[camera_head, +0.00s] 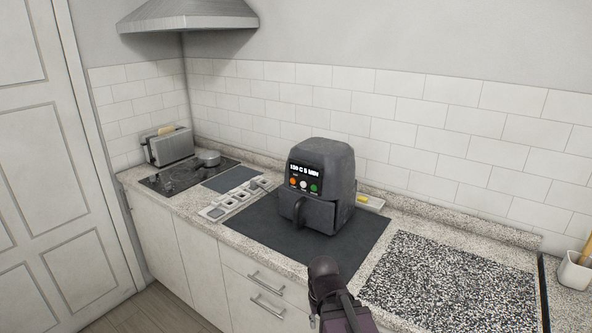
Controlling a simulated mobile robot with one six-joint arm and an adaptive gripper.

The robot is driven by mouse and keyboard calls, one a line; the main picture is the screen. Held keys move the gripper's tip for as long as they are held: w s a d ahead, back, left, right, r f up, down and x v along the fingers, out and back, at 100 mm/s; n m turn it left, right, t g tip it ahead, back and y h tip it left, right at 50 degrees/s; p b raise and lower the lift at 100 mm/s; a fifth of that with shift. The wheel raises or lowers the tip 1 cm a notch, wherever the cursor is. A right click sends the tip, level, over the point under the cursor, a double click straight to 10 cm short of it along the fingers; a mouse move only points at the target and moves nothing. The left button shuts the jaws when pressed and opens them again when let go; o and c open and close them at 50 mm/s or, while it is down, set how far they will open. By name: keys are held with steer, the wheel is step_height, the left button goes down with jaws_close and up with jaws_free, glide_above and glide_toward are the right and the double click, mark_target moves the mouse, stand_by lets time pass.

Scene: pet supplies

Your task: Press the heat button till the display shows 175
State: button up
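A dark grey air fryer (338,178) stands upright on a black mat (262,222) on the counter. Its front faces left and toward me, with a drawer handle (298,212) below. The lit display (304,170) is small and seems to read 150 C and 5 MIN. Under it are an orange button (293,182), a white button (304,184) and a green button (314,188). Their labels are too small to read, so I cannot tell which is heat. My dark arm rises at the bottom centre, in front of the counter and apart from the fryer. I cannot make out any fingertips.
A toaster (171,147) and a hob (172,180) with a small pot (208,158) are at the left. A pale tray with compartments (228,202) lies left of the mat. A speckled board (450,280) is at the right.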

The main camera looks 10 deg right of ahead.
steer(key=shift+c, duration=0.2)
jaws_close()
stand_by(1.0)
